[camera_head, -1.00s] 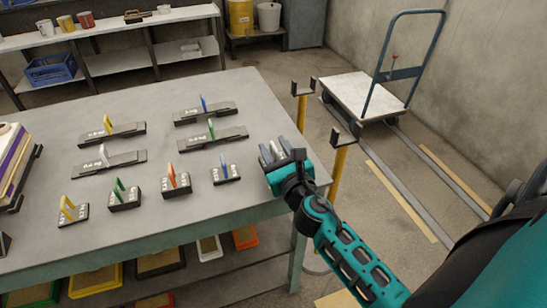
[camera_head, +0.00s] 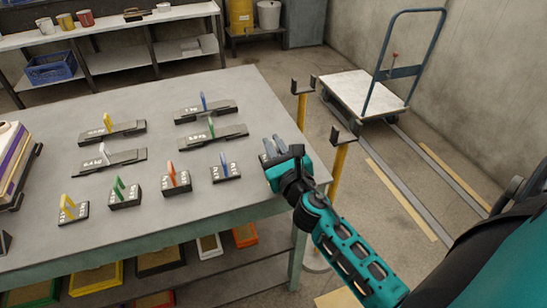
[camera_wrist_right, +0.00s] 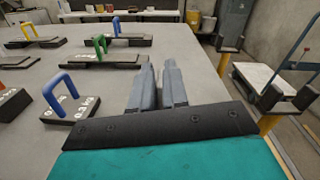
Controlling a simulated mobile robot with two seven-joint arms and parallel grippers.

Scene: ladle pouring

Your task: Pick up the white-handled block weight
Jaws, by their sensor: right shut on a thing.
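My right gripper (camera_head: 280,146) is over the near right part of the table, its fingers drawn close together on the white-handled block weight (camera_head: 265,157). In the right wrist view the two fingers (camera_wrist_right: 155,88) stand nearly together, and the block is hidden behind the gripper body. I cannot tell whether the block is clear of the table. My left gripper is not in view.
To the left are block weights with blue (camera_head: 225,170), orange (camera_head: 176,183), green (camera_head: 124,195) and yellow (camera_head: 73,212) handles. Behind them lie long flat weights, one with a white handle (camera_head: 108,160). The table's right edge (camera_head: 290,115) is close; yellow posts (camera_head: 338,165) stand beyond it.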

